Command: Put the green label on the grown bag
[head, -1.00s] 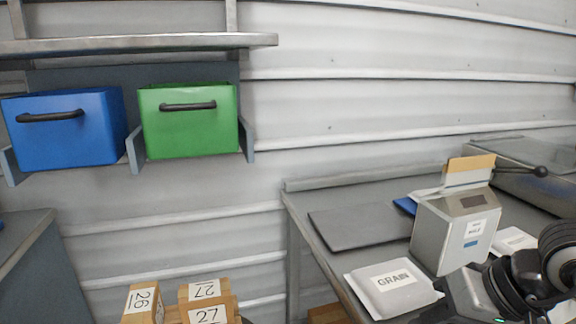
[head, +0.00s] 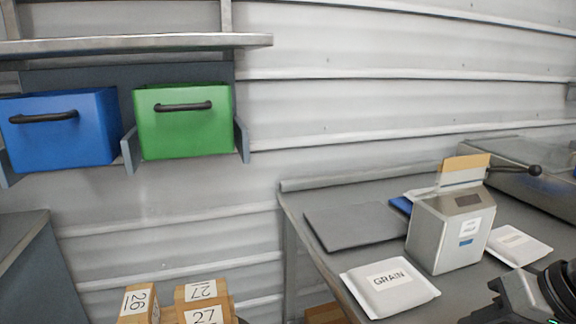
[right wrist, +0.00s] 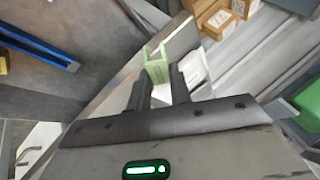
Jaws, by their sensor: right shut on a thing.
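My right gripper (right wrist: 160,82) is shut on a green label (right wrist: 156,66), which sticks out past the fingertips in the right wrist view. Part of my right arm shows at the lower right of the head view. A white bag marked GRAIN (head: 388,288) lies flat on the grey table's front part. A second white bag (head: 518,246) lies right of the grey box-shaped device, its print too small to read. I cannot tell which is the grown bag. A white item (right wrist: 194,70) sits beyond the right finger, partly hidden. My left gripper is not in view.
A grey device (head: 438,238) with a tan card on top stands on the table (head: 338,264), near a dark flat mat (head: 352,226). Blue (head: 62,130) and green (head: 185,125) bins sit below a shelf. Numbered cartons (head: 205,292) are low at the front.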

